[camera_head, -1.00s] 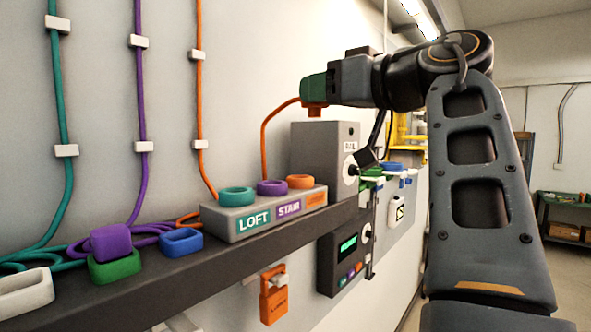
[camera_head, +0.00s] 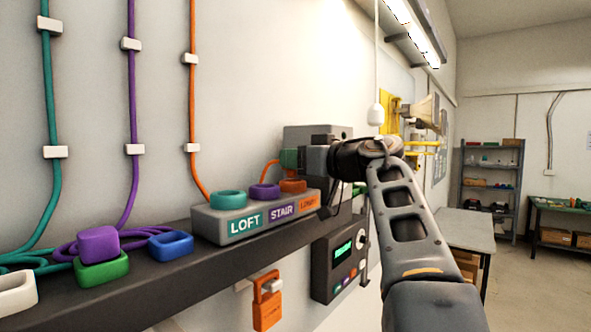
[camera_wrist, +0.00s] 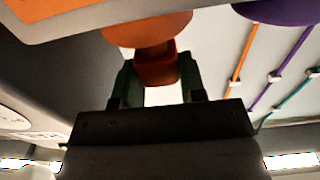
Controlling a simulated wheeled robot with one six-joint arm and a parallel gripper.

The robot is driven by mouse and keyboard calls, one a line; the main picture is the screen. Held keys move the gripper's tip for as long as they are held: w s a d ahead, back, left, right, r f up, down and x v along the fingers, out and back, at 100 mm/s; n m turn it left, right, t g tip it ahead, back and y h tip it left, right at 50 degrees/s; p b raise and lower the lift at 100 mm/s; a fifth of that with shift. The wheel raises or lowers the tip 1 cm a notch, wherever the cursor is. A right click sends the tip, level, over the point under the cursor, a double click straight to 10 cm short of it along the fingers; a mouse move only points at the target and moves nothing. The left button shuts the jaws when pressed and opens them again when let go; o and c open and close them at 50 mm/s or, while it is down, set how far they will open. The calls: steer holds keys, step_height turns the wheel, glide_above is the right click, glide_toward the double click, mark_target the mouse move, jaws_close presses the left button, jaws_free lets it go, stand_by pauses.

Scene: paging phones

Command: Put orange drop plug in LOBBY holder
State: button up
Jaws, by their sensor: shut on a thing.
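The orange plug (camera_wrist: 157,70) is held between the green fingertips of my gripper (camera_head: 290,158); the wrist view shows it closely. Its orange cord (camera_head: 268,170) curves down on the left. The plug is right at the orange ring holder (camera_head: 293,186), which sits at the right end of the grey block (camera_head: 228,225) above the orange LOBBY label (camera_head: 307,202). In the wrist view the orange ring (camera_wrist: 147,27) partly overlaps the plug's top edge. I cannot tell whether the plug is inside the ring or just above it.
The purple STAIR ring (camera_head: 264,191) and teal LOFT ring (camera_head: 228,199) are close on the left. A grey box (camera_head: 318,132) stands behind my gripper. Purple, green and blue pieces lie on the shelf (camera_head: 185,262) at left. An orange padlock (camera_head: 267,302) hangs below.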

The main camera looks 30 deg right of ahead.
steer(key=shift+s+f, duration=0.1)
steer(key=shift+f, duration=0.6)
steer(key=shift+f, duration=0.3)
steer(key=o, duration=1)
steer(key=shift+r, duration=0.1)
steer(key=shift+r, duration=0.35)
steer(key=b+v, duration=0.2)
steer(key=v, duration=1)
steer(key=shift+f, duration=0.1)
